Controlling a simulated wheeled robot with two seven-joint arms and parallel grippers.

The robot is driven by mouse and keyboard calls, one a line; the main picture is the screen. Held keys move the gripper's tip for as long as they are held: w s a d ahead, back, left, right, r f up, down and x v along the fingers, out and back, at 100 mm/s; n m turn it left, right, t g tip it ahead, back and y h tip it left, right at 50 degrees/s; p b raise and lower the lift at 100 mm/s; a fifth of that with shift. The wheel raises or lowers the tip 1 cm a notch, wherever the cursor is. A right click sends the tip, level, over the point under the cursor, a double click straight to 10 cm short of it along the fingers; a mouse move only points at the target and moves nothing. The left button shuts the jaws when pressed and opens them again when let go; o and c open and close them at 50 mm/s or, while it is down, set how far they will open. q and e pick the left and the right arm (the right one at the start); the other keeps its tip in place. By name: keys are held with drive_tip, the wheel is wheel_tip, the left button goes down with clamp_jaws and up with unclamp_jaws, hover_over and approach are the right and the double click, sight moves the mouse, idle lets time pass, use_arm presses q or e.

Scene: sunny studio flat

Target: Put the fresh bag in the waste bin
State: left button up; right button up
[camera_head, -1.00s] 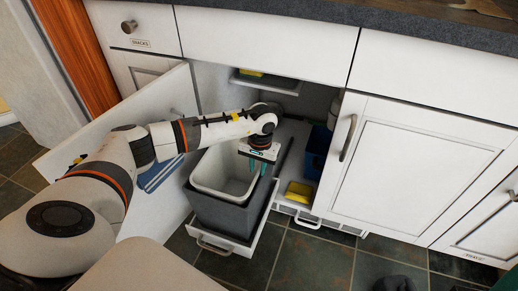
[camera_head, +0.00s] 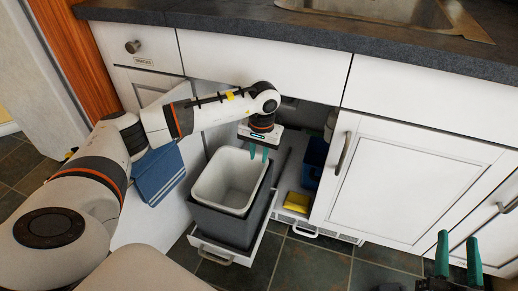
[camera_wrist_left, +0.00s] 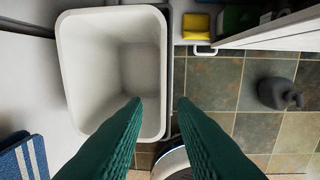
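The waste bin is a grey outer bin (camera_head: 235,228) with a pale inner bucket (camera_head: 208,186), on a pulled-out drawer under the counter. The bucket also shows in the left wrist view (camera_wrist_left: 85,75), with bare inner walls and floor. My left gripper (camera_head: 259,155) is above the bin's back right rim, fingers down and apart with nothing between them. In the left wrist view its fingertips (camera_wrist_left: 159,100) overlap the bucket's right edge. My right gripper (camera_head: 457,246) is at the lower right, fingers up, apart and empty. I cannot make out a fresh bag in either view.
A yellow sponge (camera_head: 297,202) and a dark blue container (camera_head: 314,160) are right of the bin. An open cabinet door with a blue striped towel (camera_head: 158,174) is at left. A dark grey jug-like object (camera_wrist_left: 277,92) stands on the tiled floor. The counter edge is above.

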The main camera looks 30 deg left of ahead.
use_arm(q)
drive_tip(key=s+d+n+g+h, duration=0.15)
drive_tip(key=s+d+h, duration=0.3)
drive_tip(key=d, duration=0.75)
drive_tip(key=s+d+n+h, duration=0.3)
drive_tip(key=d+h, duration=0.2)
drive_tip(key=d, duration=0.6)
drive_tip(key=s+d+r+n+h, duration=0.6)
drive_tip(key=d+r+n+h, duration=0.3)
drive_tip(key=d+r, duration=0.15)
wheel_tip(320, 180, up, 9)
drive_tip(key=a+n+t+h, duration=0.35)
drive_tip(key=n+t, duration=0.85)
drive_tip(key=n, duration=0.6)
drive_tip(key=a+f+n+t+y, duration=0.2)
drive_tip(key=a+n+t+y, duration=0.1)
drive_tip(key=n, duration=0.8)
drive_tip(key=w+a+f+n+t+y, duration=0.1)
drive_tip(key=a+f+n+t+y, duration=0.1)
drive_tip(key=a+n+y, duration=0.3)
drive_tip(key=a+f+n+t+y, duration=0.1)
drive_tip(key=a+n+t+y, duration=0.3)
drive_tip(key=n, duration=1.5)
drive_tip(key=y, duration=0.4)
drive_tip(key=shift+w+a+f+y, duration=0.2)
drive_tip(key=shift+w+f+y, duration=0.1)
drive_tip(key=shift+f, duration=0.1)
